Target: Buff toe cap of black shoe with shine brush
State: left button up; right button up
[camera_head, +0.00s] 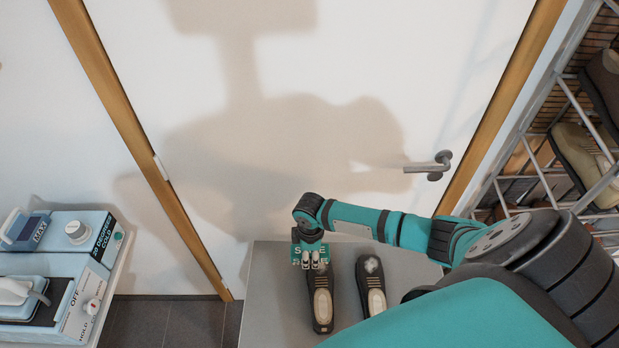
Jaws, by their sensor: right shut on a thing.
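Two dark shoes with pale insoles lie side by side on a grey bench (262,300), toes pointing away from me. The left black shoe (321,308) has its toe end hidden under the brush and gripper. The right black shoe (372,287) shows a pale, whitish patch on its toe cap. My right gripper (315,259) is shut on the teal shine brush (297,252), which has white letters partly covered by the fingers. The brush is over the left shoe's toe; whether it touches the shoe cannot be told. My left gripper is out of view.
A white door with a metal handle (428,166) stands behind the bench. At the lower left is a pale appliance with knobs (78,234). A wire rack with shoes (583,160) stands at the right. My right arm covers the bench's right side.

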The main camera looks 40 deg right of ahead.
jog(key=shift+w+a+r+p, duration=0.1)
jog(key=shift+r+p, duration=0.2)
jog(key=shift+r, duration=0.35)
jog(key=shift+w+r+p, duration=0.15)
jog(key=shift+r+p, duration=0.25)
jog(key=shift+r, duration=0.45)
jog(key=shift+s+r, duration=0.1)
jog(key=shift+s, duration=0.15)
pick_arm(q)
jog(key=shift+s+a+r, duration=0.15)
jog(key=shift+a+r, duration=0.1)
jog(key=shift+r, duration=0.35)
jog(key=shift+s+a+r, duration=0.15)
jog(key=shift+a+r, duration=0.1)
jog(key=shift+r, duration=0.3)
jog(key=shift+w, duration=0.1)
pick_arm(e)
jog(key=shift+w, duration=0.15)
